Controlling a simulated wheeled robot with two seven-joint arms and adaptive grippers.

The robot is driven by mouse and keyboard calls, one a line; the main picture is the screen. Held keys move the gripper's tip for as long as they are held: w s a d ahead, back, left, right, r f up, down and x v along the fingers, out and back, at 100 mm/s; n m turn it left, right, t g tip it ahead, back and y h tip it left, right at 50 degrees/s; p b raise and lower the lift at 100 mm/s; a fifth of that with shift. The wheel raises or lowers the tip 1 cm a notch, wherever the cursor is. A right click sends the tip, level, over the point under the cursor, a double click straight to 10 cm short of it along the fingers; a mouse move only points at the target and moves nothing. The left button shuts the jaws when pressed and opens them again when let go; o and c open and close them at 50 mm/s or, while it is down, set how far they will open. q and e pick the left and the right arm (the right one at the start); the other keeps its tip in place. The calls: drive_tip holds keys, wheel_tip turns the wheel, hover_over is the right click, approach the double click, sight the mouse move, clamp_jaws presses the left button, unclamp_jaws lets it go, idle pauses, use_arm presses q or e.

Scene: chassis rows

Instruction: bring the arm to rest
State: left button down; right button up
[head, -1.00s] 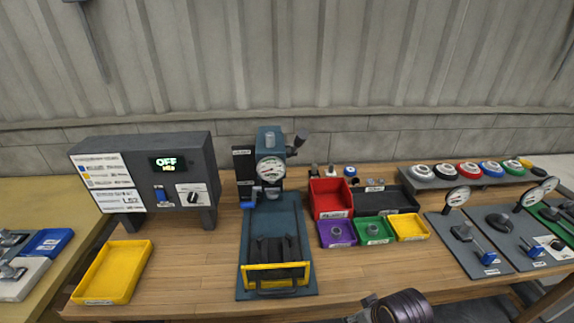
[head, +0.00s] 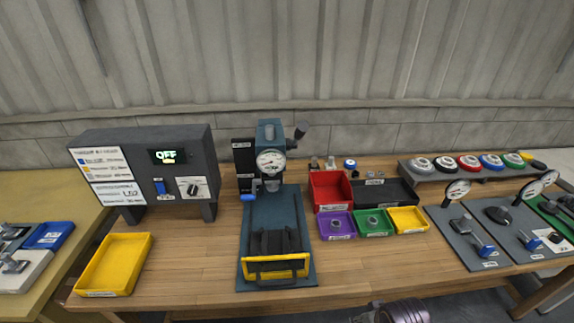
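Part of one of my arms (head: 402,312) shows at the bottom edge, in front of the table, right of centre. It is a dark rounded link with a purple-grey sheen, low and apart from everything on the table. Neither gripper's fingers are in the head view. The wooden workbench (head: 200,262) is in front of me, with nothing of mine over it.
A blue-green press (head: 270,215) with a gauge stands mid-table, beside a grey control box (head: 150,165) reading OFF. A yellow tray (head: 113,265) is at left. Small coloured bins, including a red bin (head: 330,190), and gauge stands (head: 465,235) fill the right.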

drive_tip(key=s+f+g, duration=0.1)
drive_tip(key=s+f, duration=0.1)
drive_tip(key=f, duration=1.3)
drive_tip(key=s+f, duration=0.2)
drive_tip(key=f, duration=1.3)
drive_tip(key=s+d+f, duration=0.2)
drive_tip(key=s+f, duration=0.7)
drive_tip(key=s, duration=0.2)
drive_tip(key=s+d+f+g, duration=0.1)
drive_tip(key=s+d+f, duration=0.1)
drive_tip(key=s+f, duration=0.7)
drive_tip(key=shift+s+f, duration=0.4)
drive_tip(key=shift+s, duration=0.6)
drive_tip(key=shift+d, duration=0.1)
